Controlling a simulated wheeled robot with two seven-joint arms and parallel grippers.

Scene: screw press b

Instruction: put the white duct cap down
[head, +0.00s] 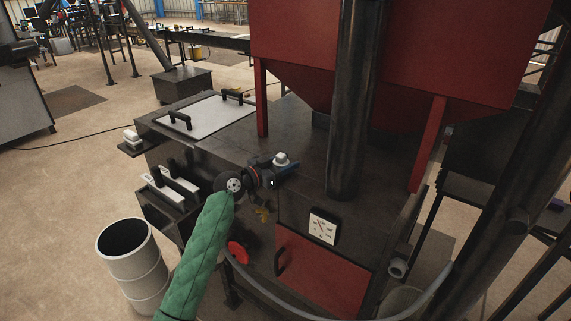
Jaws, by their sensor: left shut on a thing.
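My left gripper (284,169) is at the end of the green-sleeved arm, over the dark top of the press machine (310,185). It is shut on a small white piece, which looks like the white duct cap (281,158). The cap shows at the gripper's tip, close to the dark top; I cannot tell whether it touches that surface. The fingers are dark and small here, so their exact grip is hidden. My right gripper is not in view.
A red hopper (420,50) and a thick dark pipe (352,110) stand behind and right of the gripper. A white lid with black handles (208,118) lies to the left. White pieces (131,138) sit on a side shelf. A grey drum (135,270) stands at lower left.

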